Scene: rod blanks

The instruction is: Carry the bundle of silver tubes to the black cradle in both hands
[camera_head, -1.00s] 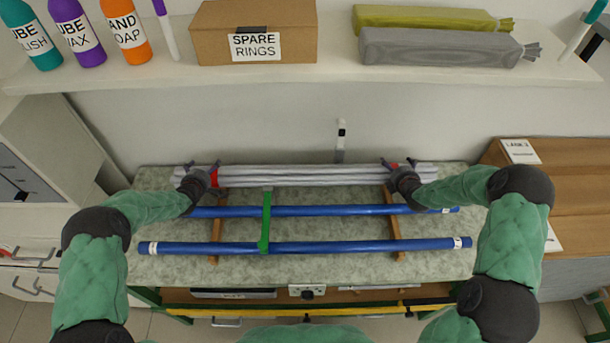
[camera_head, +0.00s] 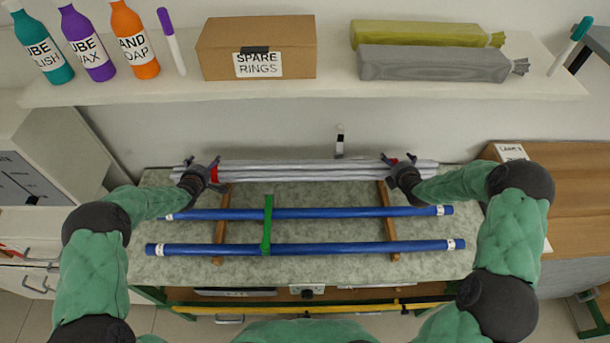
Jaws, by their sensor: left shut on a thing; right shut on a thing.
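The bundle of silver tubes (camera_head: 300,172) lies crosswise at the back of the speckled worktop, near the wall, with red bands near both ends. My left gripper (camera_head: 204,176) is shut on the bundle near its left end, beside a red band. My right gripper (camera_head: 398,171) is shut on it near its right end. The grippers hide parts of the bundle. I cannot tell whether a small gap lies under it. I cannot make out the black cradle in this view.
Two blue tubes (camera_head: 320,247) lie across wooden strips (camera_head: 389,225) in front of the bundle, with a green bar (camera_head: 267,225) over them. A shelf (camera_head: 300,93) overhangs behind, holding bottles, a spare rings box (camera_head: 257,50) and wrapped packs. A brown wooden surface (camera_head: 575,205) stands right.

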